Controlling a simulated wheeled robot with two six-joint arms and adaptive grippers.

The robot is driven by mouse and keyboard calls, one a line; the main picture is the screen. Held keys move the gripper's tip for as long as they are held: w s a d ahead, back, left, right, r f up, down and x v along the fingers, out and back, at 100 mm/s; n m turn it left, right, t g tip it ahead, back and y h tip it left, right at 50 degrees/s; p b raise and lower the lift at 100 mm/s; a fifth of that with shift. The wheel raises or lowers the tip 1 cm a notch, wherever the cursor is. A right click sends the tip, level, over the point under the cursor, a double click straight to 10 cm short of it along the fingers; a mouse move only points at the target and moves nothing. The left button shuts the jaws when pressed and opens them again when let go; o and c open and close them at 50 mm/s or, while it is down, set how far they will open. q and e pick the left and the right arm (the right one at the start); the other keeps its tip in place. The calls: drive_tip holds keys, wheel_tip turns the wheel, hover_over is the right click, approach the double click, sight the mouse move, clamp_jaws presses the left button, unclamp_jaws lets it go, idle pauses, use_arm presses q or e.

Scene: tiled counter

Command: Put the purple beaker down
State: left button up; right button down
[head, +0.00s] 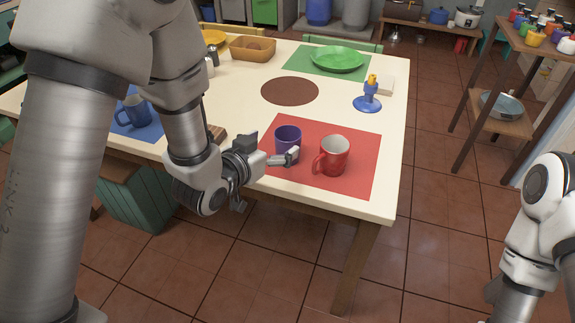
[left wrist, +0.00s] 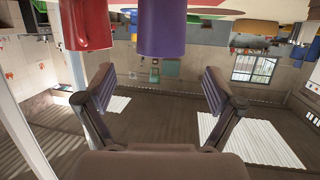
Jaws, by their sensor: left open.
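The purple beaker (head: 288,138) stands upright on the red mat (head: 358,184), just left of the red mug (head: 333,154). My left gripper (head: 272,152) is open beside the beaker at the mat's left edge, and one finger overlaps the beaker's lower part in the head view. In the left wrist view the picture is upside down. There the purple beaker (left wrist: 161,28) is ahead of the open left gripper (left wrist: 158,88), beyond the fingertips, with nothing between the fingers. The red mug (left wrist: 87,25) is beside it. My right gripper is not clearly visible.
A blue candle holder (head: 368,103) stands behind the mat. A brown round mat (head: 290,91), a green plate (head: 337,60) and a bread basket (head: 252,48) are farther back. A blue mug (head: 136,111) is on the left. The cream tabletop (head: 225,100) has free room around the brown mat.

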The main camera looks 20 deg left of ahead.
sight(294, 130)
use_arm(q)
drive_tip(key=x, duration=0.7)
drive_tip(key=shift+w, duration=0.1)
drive_tip(key=c, duration=1.4)
drive_tip(key=shift+o, duration=0.2)
drive_tip(key=shift+r, duration=0.15)
